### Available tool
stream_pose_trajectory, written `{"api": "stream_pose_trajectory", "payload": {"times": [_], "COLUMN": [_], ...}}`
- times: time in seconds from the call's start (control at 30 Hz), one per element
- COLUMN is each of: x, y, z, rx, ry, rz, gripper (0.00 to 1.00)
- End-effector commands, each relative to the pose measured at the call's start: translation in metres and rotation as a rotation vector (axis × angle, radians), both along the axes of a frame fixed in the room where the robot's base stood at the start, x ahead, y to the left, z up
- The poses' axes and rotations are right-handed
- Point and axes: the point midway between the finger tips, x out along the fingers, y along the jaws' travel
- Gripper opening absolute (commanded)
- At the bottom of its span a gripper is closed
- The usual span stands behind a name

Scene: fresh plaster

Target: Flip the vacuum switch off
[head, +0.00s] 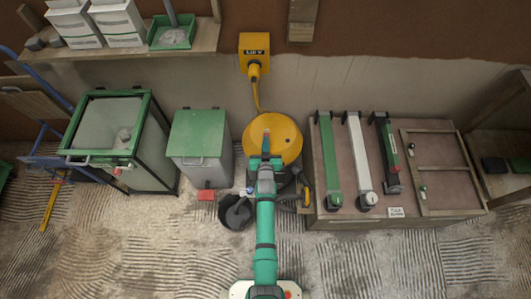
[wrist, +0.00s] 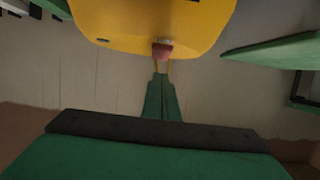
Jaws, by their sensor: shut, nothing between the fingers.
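The vacuum (head: 286,132) is a round yellow drum on a dark base, standing against the wall in the head view. Its yellow body also fills the top of the wrist view (wrist: 120,22). A small red switch (wrist: 163,50) sits on the body there. My gripper (wrist: 161,78) is shut and empty, its green fingers pointing at the switch with the tips close to it. I cannot tell whether they touch it, or which way the switch is set. In the head view my gripper (head: 265,150) reaches over the vacuum's near side, and my arm hides part of it.
A yellow wall box (head: 254,52) with a plug and cable is above the vacuum. A dark bucket (head: 236,213) stands at its left, near a green-lidded bin (head: 199,135). A low bench (head: 340,208) with long tools is close on the right. The floor in front is ridged.

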Motion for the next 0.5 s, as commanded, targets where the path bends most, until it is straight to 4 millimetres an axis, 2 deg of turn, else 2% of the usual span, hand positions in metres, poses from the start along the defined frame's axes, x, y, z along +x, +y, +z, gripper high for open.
{"api": "stream_pose_trajectory", "payload": {"times": [0.17, 0.5], "x": [-0.003, -0.068], "y": [0.0, -0.001], "z": [0.031, 0.034], "rx": [0.0, 0.0], "ry": [-0.003, 0.002], "rz": [-0.001, -0.002], "gripper": [0.0, 0.0]}}
